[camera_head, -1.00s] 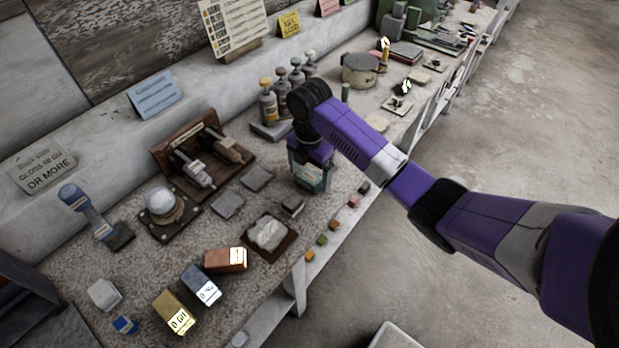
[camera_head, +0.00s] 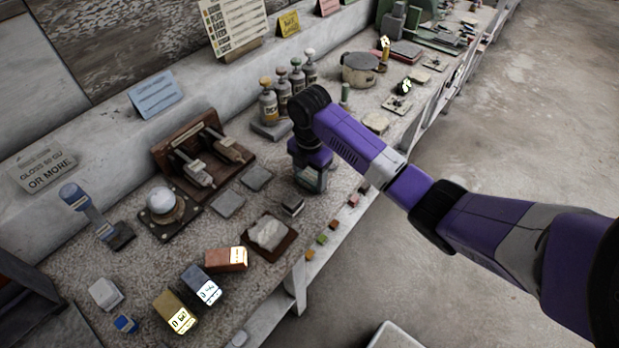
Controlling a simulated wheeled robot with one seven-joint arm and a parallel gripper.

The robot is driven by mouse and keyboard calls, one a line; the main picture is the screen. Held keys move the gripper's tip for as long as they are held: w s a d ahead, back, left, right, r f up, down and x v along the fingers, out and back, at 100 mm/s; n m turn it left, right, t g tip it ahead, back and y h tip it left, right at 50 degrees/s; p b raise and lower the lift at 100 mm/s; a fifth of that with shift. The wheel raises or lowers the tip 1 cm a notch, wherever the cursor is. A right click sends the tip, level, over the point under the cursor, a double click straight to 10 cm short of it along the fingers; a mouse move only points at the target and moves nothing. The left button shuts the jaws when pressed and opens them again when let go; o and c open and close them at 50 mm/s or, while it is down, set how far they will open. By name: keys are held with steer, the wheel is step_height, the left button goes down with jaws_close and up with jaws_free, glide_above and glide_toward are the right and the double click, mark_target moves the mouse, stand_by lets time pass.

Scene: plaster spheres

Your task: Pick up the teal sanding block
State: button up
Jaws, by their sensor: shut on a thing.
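The teal sanding block (camera_head: 313,184) is at the lower end of my purple arm, by the front half of the bench. Only a small part of its teal side shows, with a pale strip; the rest is hidden by my gripper. My gripper (camera_head: 309,178) points down and is shut on the block. I cannot tell whether the block touches the bench top or is just above it.
A small grey block (camera_head: 292,206) stands close by at the lower left. Grey square pads (camera_head: 257,178) lie to the left. Capped bottles (camera_head: 268,101) stand behind. Small coloured cubes (camera_head: 352,201) line the front edge. Brown, dark and yellow blocks (camera_head: 226,260) are nearer.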

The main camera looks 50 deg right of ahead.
mark_target(309, 176)
step_height(309, 176, up, 20)
steer(key=p, duration=0.3)
stand_by(0.4)
steer(key=o, duration=0.6)
steer(key=c, duration=0.7)
